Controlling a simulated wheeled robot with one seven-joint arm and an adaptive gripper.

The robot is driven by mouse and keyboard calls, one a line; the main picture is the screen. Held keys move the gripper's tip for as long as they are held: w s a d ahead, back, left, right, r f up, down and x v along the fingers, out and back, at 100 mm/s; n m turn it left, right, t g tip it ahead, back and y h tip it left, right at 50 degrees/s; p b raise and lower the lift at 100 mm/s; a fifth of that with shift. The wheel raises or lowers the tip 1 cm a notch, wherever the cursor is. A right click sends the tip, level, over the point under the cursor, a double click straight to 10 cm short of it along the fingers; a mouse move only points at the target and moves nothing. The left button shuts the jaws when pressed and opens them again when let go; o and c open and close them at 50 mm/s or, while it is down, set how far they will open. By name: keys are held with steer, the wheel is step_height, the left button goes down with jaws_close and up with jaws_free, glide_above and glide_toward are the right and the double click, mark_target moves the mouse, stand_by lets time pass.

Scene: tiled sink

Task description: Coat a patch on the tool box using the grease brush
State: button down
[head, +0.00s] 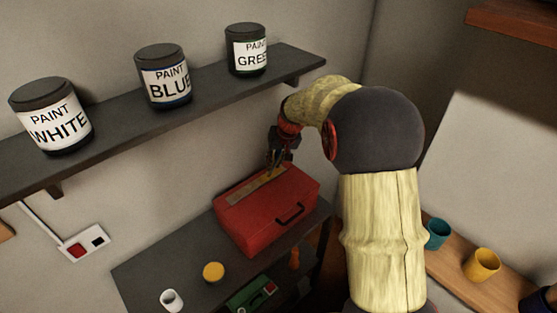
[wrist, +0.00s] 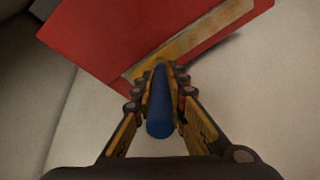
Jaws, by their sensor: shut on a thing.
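The red tool box (head: 270,215) stands on a dark shelf below the paint shelf, its black handle facing front. A long yellow-brown strip (head: 250,188) lies across its lid; it also shows in the wrist view (wrist: 195,40) against the red lid (wrist: 110,35). My gripper (head: 275,158) is above the far right end of the strip, pointing down. In the wrist view my gripper (wrist: 160,75) is shut on the blue handle of the grease brush (wrist: 160,118). The brush's bristles are hidden, so I cannot tell whether they touch the lid.
White (head: 55,120), blue (head: 165,80) and green (head: 248,50) paint cans stand on the upper shelf (head: 110,120). A white cup (head: 171,300) and an orange-yellow round object (head: 213,272) are left of the box. Teal (head: 438,233) and yellow (head: 482,264) cups stand on the right.

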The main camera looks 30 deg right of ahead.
steer(key=shift+s+a, duration=0.2)
steer(key=shift+a, duration=0.8)
steer(key=shift+s+a, duration=0.2)
steer(key=shift+a, duration=0.75)
steer(key=shift+s+a, duration=0.25)
steer(key=shift+a, duration=0.9)
steer(key=shift+s+a, duration=0.2)
steer(key=shift+a, duration=0.95)
steer(key=shift+s+a, duration=0.25)
steer(key=shift+a, duration=0.9)
steer(key=shift+s+a+p, duration=0.2)
steer(key=shift+a, duration=0.9)
steer(key=shift+s+a+p, duration=0.15)
steer(key=shift+s+a, duration=0.1)
steer(key=shift+a, duration=0.9)
steer(key=shift+s+a+p, duration=0.2)
steer(key=shift+a, duration=0.9)
step_height(320, 180, up, 6)
steer(key=p, duration=0.3)
steer(key=shift+p, duration=0.35)
step_height(320, 180, up, 3)
steer(key=shift+r+p, duration=0.1)
steer(key=shift+p, duration=0.8)
